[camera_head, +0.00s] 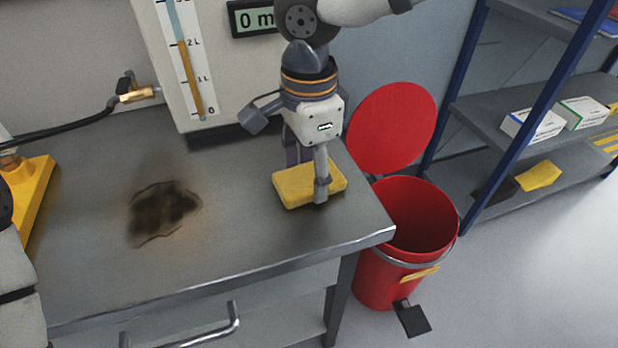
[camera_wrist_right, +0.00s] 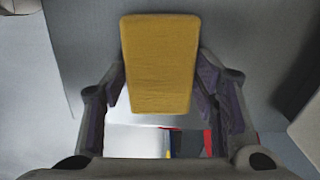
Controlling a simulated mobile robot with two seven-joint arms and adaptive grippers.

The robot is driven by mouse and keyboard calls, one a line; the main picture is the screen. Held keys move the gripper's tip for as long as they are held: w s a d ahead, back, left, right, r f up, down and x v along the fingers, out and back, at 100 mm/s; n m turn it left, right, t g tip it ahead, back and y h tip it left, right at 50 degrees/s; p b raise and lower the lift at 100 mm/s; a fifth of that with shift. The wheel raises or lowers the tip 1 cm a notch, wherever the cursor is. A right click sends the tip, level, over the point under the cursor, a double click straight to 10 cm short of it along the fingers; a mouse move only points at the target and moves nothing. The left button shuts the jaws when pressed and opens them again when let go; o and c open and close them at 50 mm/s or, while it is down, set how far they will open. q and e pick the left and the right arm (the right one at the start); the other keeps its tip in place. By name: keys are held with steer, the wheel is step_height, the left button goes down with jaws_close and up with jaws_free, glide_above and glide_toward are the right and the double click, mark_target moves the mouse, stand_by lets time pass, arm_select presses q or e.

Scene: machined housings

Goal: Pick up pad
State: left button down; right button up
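The pad (camera_head: 296,188) is a yellow, sponge-like block near the right front corner of the grey bench. My right gripper (camera_head: 308,174) reaches down over it from above, with one finger across its near side and the other behind it. In the right wrist view the pad (camera_wrist_right: 160,62) lies between the two fingers (camera_wrist_right: 161,85), which appear to touch its long sides. I cannot tell whether its underside is clear of the bench. My left gripper is not in view.
A dark burnt stain (camera_head: 163,212) marks the bench top (camera_head: 235,240). A red bin (camera_head: 385,285) with its lid (camera_head: 392,128) raised stands beside the bench's right edge. A shelf rack (camera_head: 545,185) holds boxes and another yellow pad (camera_head: 540,175). A gauge panel (camera_head: 165,60) stands behind.

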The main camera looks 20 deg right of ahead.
mark_target(310, 178)
steer(key=shift+c, duration=0.3)
